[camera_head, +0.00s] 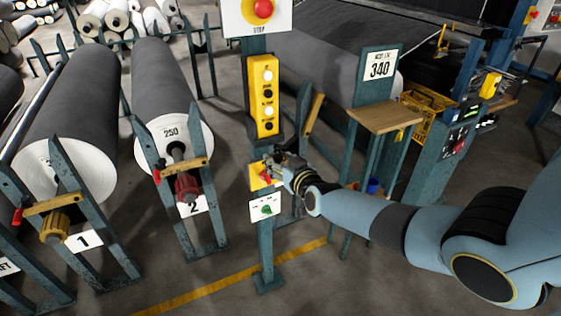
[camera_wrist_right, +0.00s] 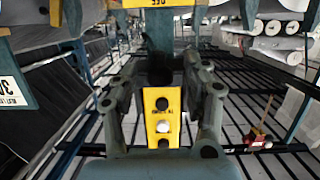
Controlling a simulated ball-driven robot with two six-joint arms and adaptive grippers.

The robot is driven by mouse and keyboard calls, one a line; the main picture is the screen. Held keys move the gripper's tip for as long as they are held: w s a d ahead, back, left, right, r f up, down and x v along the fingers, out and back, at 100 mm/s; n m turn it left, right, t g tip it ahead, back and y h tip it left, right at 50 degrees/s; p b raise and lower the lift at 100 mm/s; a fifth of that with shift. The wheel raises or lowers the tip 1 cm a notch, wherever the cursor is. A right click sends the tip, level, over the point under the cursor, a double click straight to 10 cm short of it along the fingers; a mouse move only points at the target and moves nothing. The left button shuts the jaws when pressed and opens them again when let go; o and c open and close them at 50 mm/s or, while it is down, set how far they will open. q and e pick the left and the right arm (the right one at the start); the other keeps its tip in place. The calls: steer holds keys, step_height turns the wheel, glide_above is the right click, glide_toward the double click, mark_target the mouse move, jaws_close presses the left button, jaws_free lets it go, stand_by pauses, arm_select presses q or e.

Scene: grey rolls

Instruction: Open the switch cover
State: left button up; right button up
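A small yellow box (camera_head: 256,181) with a red part (camera_head: 265,176) sits on the teal post, below the yellow button panel (camera_head: 264,100). I cannot tell which part of it is the switch cover, or how far it is open. My right gripper (camera_head: 275,169) is right beside the box and hides part of it; contact cannot be made out. In the right wrist view its two fingers (camera_wrist_right: 160,75) stand apart, with a yellow panel (camera_wrist_right: 162,118) visible between them. My left gripper is not in view.
A white plate with a green knob (camera_head: 266,208) is just below the box. A red stop button (camera_head: 263,9) tops the post. A wooden-topped stand (camera_head: 384,118) is close on the right, behind my arm.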

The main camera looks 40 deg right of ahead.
steer(key=shift+s, duration=0.15)
steer(key=shift+s, duration=0.15)
steer(key=v, duration=1.1)
steer(key=shift+s, duration=0.25)
steer(key=shift+a+r, duration=0.15)
steer(key=shift+c, duration=0.4)
